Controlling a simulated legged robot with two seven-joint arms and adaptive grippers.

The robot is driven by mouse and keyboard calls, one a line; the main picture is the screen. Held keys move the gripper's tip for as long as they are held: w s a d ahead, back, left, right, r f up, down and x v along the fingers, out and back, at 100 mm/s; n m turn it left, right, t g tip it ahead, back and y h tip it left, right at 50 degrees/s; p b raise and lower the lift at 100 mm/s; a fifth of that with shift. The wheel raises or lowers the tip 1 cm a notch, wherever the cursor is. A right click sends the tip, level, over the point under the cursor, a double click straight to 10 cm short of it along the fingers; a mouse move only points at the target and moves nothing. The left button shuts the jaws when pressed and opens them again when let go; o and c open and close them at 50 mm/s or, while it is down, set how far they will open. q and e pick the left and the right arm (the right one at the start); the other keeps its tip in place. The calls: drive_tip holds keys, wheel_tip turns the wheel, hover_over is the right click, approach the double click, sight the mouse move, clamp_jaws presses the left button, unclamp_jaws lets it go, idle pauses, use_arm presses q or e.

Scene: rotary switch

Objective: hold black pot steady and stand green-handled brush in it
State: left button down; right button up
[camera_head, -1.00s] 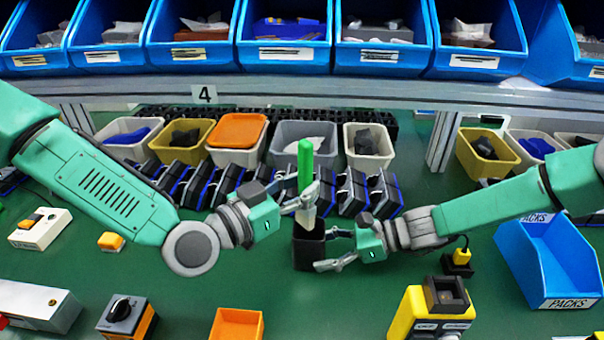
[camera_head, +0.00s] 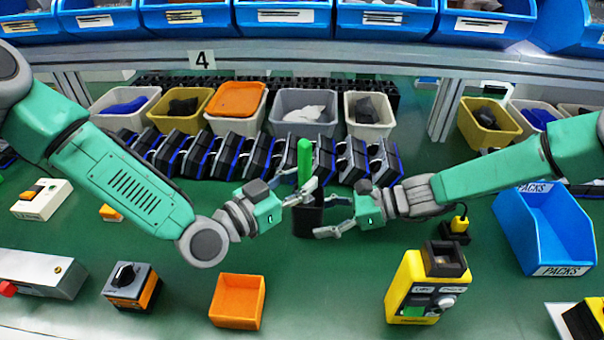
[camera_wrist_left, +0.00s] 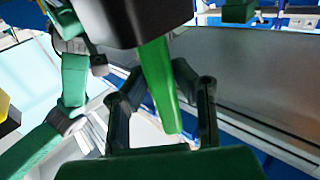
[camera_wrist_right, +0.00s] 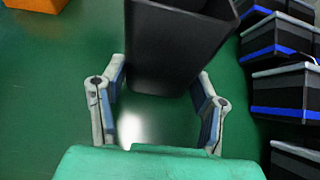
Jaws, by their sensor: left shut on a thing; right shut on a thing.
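The brush's green handle (camera_head: 304,160) stands about upright above the black pot (camera_head: 308,220). Its lower end is hidden behind my left fingers and the pot's rim. My left gripper (camera_head: 304,190) is shut on the brush just above the pot. In the left wrist view the green handle (camera_wrist_left: 160,85) runs between the fingers, with the dark pot (camera_wrist_left: 130,20) at the top. My right gripper (camera_head: 326,216) is shut on the pot from the right. In the right wrist view the pot (camera_wrist_right: 175,50) sits between its two fingers (camera_wrist_right: 158,98).
A row of black and blue boxes (camera_head: 230,157) stands close behind the pot. In front are an orange bin (camera_head: 238,300), a rotary switch box (camera_head: 128,287) and a yellow device (camera_head: 410,290). A blue bin (camera_head: 545,230) is at the right. Green table in front of the pot is clear.

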drive_tip(key=shift+f, duration=0.15)
use_arm(q)
drive_tip(key=c, duration=1.2)
unclamp_jaws()
drive_tip(key=v, duration=1.2)
use_arm(e)
drive_tip(key=o, duration=1.3)
drive_tip(key=shift+c, duration=0.2)
